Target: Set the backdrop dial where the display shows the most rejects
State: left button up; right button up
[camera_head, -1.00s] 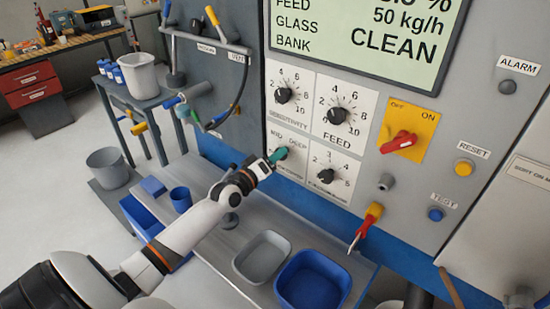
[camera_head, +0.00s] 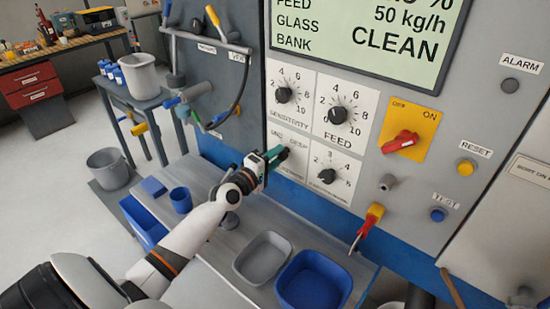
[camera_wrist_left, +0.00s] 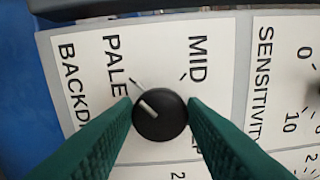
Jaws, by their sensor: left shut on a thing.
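The backdrop dial (camera_wrist_left: 165,121) is a round black knob with a white pointer line, on a white plate marked PALE, MID and a partly covered third word. In the left wrist view its line points up-left, towards the tick beside PALE. My left gripper (camera_head: 277,156) has its green fingers shut on the knob, one on each side. In the head view the gripper largely hides the dial. The display (camera_head: 365,35) reads 50 kg/h and CLEAN. Its top row is cut off by the picture edge, so only a percent sign and part of a figure show. My right gripper is not in view.
The sensitivity dial (camera_head: 284,95), feed dial (camera_head: 337,114) and another dial (camera_head: 327,176) sit close by. A red switch (camera_head: 400,142) is to the right. A grey tray (camera_head: 262,258) and a blue tray (camera_head: 313,281) stand on the shelf below.

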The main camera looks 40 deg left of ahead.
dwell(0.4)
pick_arm(q)
jog(key=o, duration=1)
jog(key=shift+c, duration=0.2)
jog(key=s+a+b, duration=0.1)
jog(key=s+b, duration=0.1)
jog(key=s, duration=1)
